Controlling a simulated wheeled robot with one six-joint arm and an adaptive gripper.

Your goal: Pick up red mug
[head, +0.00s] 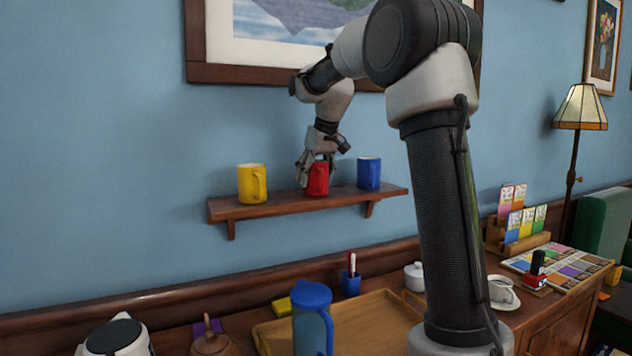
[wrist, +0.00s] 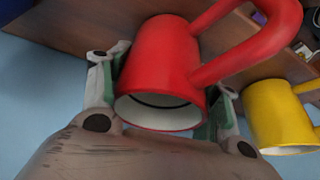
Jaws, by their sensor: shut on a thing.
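The red mug (head: 318,180) is on the wooden wall shelf in the head view, between the yellow mug and the blue mug. My gripper (head: 317,172) comes down on it from above and is shut on it, with a finger on each side. In the wrist view the red mug (wrist: 166,75) sits between the two fingers (wrist: 160,100), its open rim toward my palm and its handle reaching to the upper right. Whether its base touches the shelf I cannot tell.
The yellow mug (head: 252,184) stands left on the shelf (head: 285,205), the blue mug (head: 369,173) close on the right. A framed picture (head: 240,72) hangs above. Below, a counter holds a blue pitcher (head: 312,325), a wooden tray (head: 375,318) and a white cup (head: 501,289).

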